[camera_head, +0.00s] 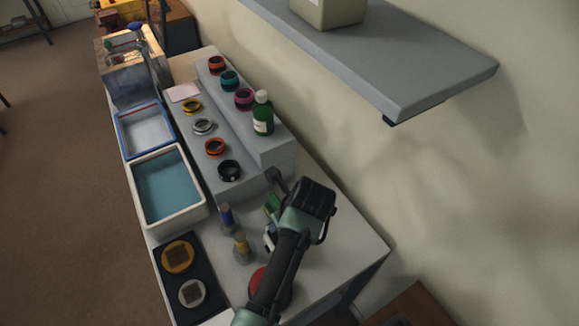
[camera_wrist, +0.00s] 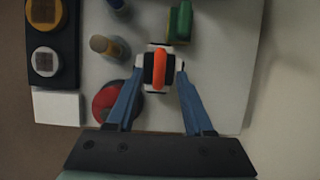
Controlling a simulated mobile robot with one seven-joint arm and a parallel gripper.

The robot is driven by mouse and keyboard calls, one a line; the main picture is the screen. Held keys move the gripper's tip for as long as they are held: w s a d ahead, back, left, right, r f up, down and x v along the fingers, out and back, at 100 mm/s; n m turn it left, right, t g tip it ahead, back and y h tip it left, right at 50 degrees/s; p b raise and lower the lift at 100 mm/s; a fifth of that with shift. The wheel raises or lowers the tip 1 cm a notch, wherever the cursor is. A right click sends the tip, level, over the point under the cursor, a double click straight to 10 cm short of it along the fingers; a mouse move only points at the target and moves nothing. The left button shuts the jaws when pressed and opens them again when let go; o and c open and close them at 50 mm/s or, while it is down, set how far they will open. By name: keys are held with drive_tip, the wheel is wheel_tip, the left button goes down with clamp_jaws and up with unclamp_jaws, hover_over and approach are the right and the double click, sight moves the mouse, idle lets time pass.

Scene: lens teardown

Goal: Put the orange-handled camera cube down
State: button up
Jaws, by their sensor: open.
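The camera cube (camera_wrist: 151,57) is a small white and black block with an orange handle (camera_wrist: 160,70) on top. In the wrist view it stands over the white bench between the tips of my gripper (camera_wrist: 162,80). The blue fingers are spread on either side of it, and I cannot tell whether they touch it. In the head view my arm mostly hides the cube, and my gripper (camera_head: 274,228) is low over the near part of the bench.
A green block (camera_wrist: 180,22) stands just beyond the cube. A yellow-topped bottle (camera_head: 242,248) and a blue-topped bottle (camera_head: 227,217) stand to its left, with a red round thing (camera_wrist: 114,100) nearer. A dark tray (camera_head: 200,268) lies left. Bare bench lies right. A grey shelf (camera_head: 400,60) overhangs behind.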

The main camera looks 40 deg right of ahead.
drive_tip(key=v, duration=0.7)
drive_tip(key=shift+r, duration=0.3)
drive_tip(key=shift+s, duration=0.1)
